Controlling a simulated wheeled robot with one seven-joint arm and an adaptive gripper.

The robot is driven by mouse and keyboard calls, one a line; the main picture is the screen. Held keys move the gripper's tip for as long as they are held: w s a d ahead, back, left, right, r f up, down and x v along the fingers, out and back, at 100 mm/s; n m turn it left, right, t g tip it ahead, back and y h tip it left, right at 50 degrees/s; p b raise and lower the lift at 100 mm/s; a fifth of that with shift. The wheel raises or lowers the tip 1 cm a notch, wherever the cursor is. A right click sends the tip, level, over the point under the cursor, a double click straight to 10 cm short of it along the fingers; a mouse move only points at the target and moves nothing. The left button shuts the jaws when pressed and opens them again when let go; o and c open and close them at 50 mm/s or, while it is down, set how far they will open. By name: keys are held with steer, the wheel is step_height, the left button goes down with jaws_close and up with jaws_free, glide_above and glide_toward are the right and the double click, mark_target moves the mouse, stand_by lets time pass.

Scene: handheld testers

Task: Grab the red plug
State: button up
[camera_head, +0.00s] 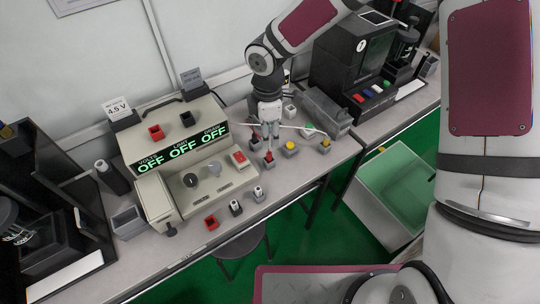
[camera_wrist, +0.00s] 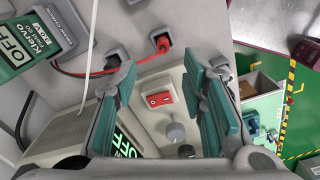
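The red plug (camera_wrist: 162,43) sits in a small grey holder at the top middle of the wrist view. A red lead runs from it to the left. In the head view what looks like the same red plug (camera_head: 269,157) stands on the bench just below my gripper (camera_head: 270,134). In the wrist view my gripper (camera_wrist: 158,75) has its two teal fingers apart with nothing between them. The plug appears beyond the fingertips, apart from them. A black plug (camera_wrist: 112,62) sits in another grey holder to its left. A handheld tester (camera_wrist: 35,35) reading OFF is at upper left.
The beige power supply (camera_head: 185,150), with OFF displays, stands left of my gripper. Its red rocker switch (camera_wrist: 158,98) shows between my fingers. Yellow-topped pieces (camera_head: 291,148) stand close on the right. A black machine (camera_head: 350,65) is at the back right. The bench's front edge is near.

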mark_target(269, 152)
step_height(269, 152, down, 3)
steer(key=shift+f, duration=0.2)
steer(key=shift+s+d+f+p, duration=0.15)
steer(key=shift+f+p, duration=0.3)
steer(key=shift+f, duration=2.25)
jaws_close()
